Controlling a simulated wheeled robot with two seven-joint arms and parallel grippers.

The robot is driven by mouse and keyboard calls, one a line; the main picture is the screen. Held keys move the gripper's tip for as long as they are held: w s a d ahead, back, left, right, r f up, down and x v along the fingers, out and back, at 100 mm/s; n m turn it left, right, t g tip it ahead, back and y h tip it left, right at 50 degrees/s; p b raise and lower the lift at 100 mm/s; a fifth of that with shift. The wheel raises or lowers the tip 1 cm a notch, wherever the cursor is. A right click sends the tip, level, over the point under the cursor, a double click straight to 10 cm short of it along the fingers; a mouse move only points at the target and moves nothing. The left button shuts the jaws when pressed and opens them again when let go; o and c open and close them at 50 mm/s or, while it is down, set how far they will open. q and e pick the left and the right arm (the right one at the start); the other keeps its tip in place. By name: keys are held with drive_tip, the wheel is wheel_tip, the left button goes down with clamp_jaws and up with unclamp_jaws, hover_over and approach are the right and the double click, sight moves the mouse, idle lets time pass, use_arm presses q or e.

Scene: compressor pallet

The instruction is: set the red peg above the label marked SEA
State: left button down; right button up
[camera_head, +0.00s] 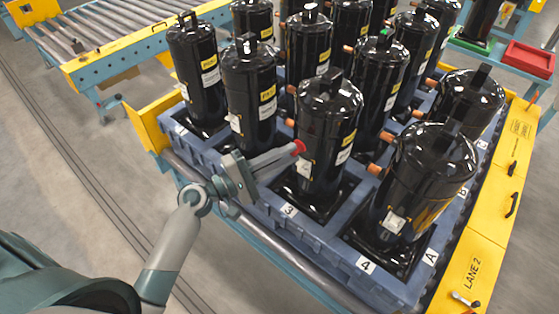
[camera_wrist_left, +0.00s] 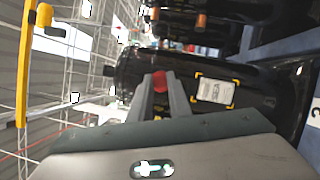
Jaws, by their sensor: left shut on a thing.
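The red peg (camera_head: 299,147) is held between the fingertips of my left gripper (camera_head: 287,154). It also shows in the left wrist view (camera_wrist_left: 159,80), at the end of the fingers (camera_wrist_left: 159,97). The peg is in front of a black compressor (camera_head: 327,120) in the front row; I cannot tell whether it touches it. In the left wrist view a white label with yellow corner marks (camera_wrist_left: 215,91) is on the dark body to the right of the peg. Its print is too small to read, so I cannot tell which label says SEA. My right gripper is not in view.
Several black compressors stand in rows on a blue pallet (camera_head: 330,262) with number and letter tags. Copper stubs (camera_head: 374,169) stick out of them. A yellow rail marked LANE 2 (camera_head: 474,270) runs along the right. A red bin (camera_head: 529,58) is at the upper right, a roller conveyor (camera_head: 100,30) upper left.

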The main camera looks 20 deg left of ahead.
use_arm(q)
drive_tip(key=shift+w+d, duration=0.25)
drive_tip(key=shift+w, duration=0.4)
idle(0.4)
drive_tip(key=shift+b, duration=0.3)
idle(0.6)
idle(1.0)
drive_tip(key=shift+w+d, duration=0.25)
drive_tip(key=shift+w, duration=0.4)
idle(0.5)
drive_tip(key=c, duration=1.6)
unclamp_jaws()
drive_tip(key=shift+o, duration=0.2)
